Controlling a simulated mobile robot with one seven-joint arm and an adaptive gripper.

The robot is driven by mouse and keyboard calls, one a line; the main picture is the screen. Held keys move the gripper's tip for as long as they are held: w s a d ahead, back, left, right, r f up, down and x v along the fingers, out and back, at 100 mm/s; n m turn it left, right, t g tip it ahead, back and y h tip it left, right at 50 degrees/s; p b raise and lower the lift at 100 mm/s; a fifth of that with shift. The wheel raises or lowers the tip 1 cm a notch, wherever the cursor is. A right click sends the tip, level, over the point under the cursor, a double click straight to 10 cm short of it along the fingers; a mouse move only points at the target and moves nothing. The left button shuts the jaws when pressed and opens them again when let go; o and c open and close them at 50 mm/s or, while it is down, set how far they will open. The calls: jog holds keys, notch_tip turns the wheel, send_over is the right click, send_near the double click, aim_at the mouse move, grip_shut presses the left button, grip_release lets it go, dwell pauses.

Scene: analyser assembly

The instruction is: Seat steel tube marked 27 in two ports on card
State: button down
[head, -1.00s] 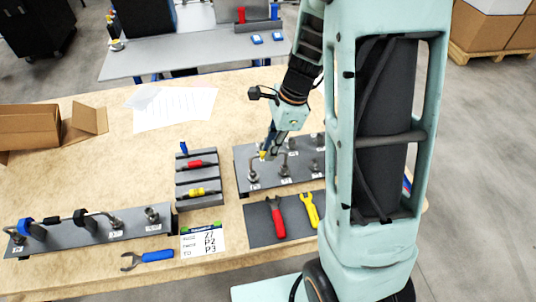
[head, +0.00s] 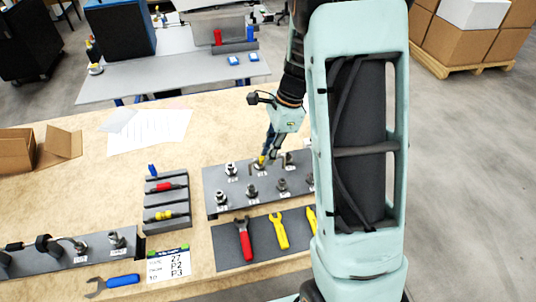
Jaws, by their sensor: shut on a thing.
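My gripper (head: 264,157) points down over the back row of the grey port plate (head: 211,204) and is shut on a small grey bent tube (head: 255,162). The tube is mostly hidden by the fingers and its marking cannot be read. It is close to the back-row ports, but I cannot tell whether its ends are in them. The plate bears two rows of steel ports with small white labels, too small to read. The white card (head: 168,264) at the front edge reads 27, P2 and P3.
A dark rack (head: 165,226) holds red, yellow and blue handled tools. A dark mat (head: 228,257) carries red and yellow wrenches. A blue wrench (head: 122,281) lies beside the card. Another fixture (head: 60,258) with tubing stands at left. Papers (head: 150,130) and an open box (head: 18,152) lie behind.

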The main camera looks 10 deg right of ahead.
jog(key=shift+f, duration=0.2)
jog(key=shift+f+b, duration=1.75)
jog(key=shift+f, duration=0.05)
jog(key=shift+f+b, duration=0.45)
jog(key=shift+f, duration=0.3)
jog(key=shift+f+b, duration=0.6)
jog(key=shift+f, duration=0.6)
jog(key=c, duration=1.8)
grip_release()
jog(key=shift+c, duration=0.2)
jog(key=shift+r, duration=0.1)
jog(key=v, duration=1.2)
jog(key=shift+a, duration=0.1)
